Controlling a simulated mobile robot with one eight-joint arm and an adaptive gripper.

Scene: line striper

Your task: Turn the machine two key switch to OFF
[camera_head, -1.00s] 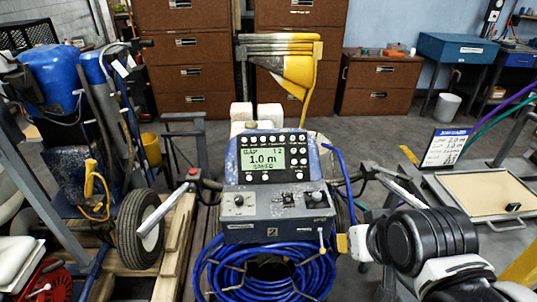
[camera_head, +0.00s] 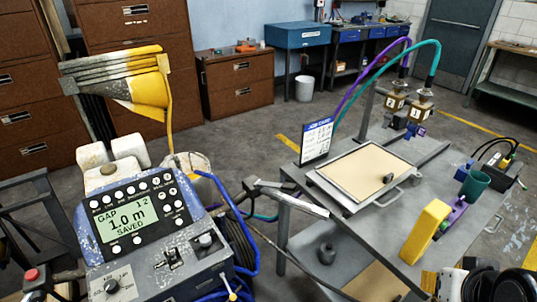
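The line striper's blue-grey control console (camera_head: 210,272) stands at the lower left. Its display (camera_head: 126,220) reads "GAP 1.0 m SAVED", with "12" at the top right. No "2" label shows on the console's front now.
A grey metal bench (camera_head: 450,218) fills the right, with a shallow tray (camera_head: 362,176), a standing card (camera_head: 316,140), a yellow block (camera_head: 426,231) and a green cup (camera_head: 474,184). A handlebar (camera_head: 285,196) reaches toward it. Brown cabinets (camera_head: 235,85) stand behind. Open floor lies between.

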